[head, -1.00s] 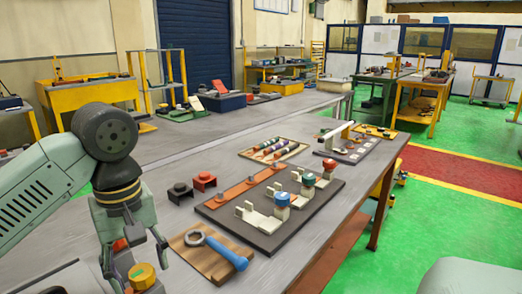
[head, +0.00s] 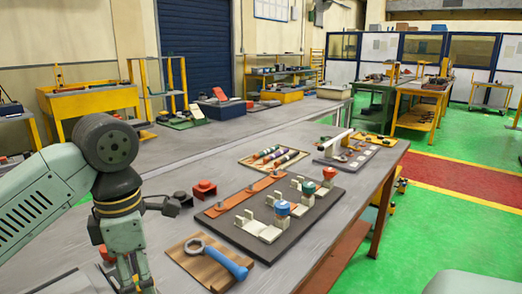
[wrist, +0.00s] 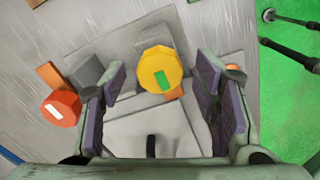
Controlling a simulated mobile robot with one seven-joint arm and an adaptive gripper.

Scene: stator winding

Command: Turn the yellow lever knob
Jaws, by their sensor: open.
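The yellow lever knob (wrist: 160,70) has many flat sides and a green rectangle on its top. In the wrist view it shows between the two purple-padded fingers of my gripper (wrist: 161,82), close to their tips, with room on both sides. My gripper is open, and no finger visibly touches the knob. I cannot tell how far the fingertips are above it or beside it. A red knob (wrist: 62,107) with a white mark sits left of my left finger. In the head view my gripper (head: 128,282) points down at the near table edge, and the yellow knob is hidden.
A wooden board with a blue-handled ring wrench (head: 225,261) lies right of my gripper. Behind it are a dark fixture board (head: 262,243) with clamps, and a red block (head: 205,189). In the wrist view, green floor (wrist: 285,90) lies to the right.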

